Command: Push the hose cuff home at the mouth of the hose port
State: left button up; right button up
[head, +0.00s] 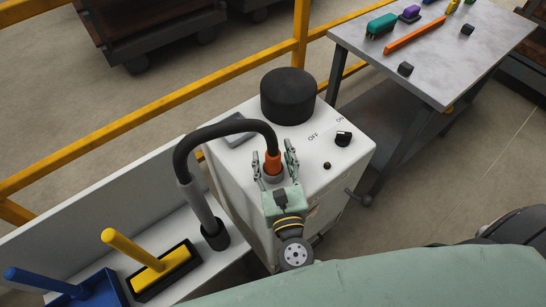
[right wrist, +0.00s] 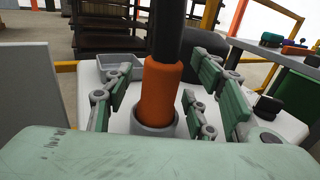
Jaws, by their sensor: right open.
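The orange hose cuff (head: 273,160) is on the end of the black hose (head: 222,129), which arches over from the left. In the right wrist view the cuff (right wrist: 160,92) stands upright with its lower end inside the grey ring of the hose port (right wrist: 153,127); how deep it sits is hidden. The port (head: 272,175) is on top of the white cabinet. My right gripper (head: 274,158) is open, with its fingers on either side of the cuff and gaps visible between. My left gripper is not in view.
A black round cap (head: 288,96) and a black knob (head: 343,138) stand on the cabinet top. At left, a white trough holds a yellow-handled brush (head: 150,262) and a blue dustpan (head: 92,290). A grey table (head: 440,60) with tools stands at upper right.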

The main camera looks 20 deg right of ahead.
jog(key=s, duration=0.4)
jog(key=s+a, duration=0.1)
jog(key=s, duration=0.7)
jog(key=shift+a, duration=0.2)
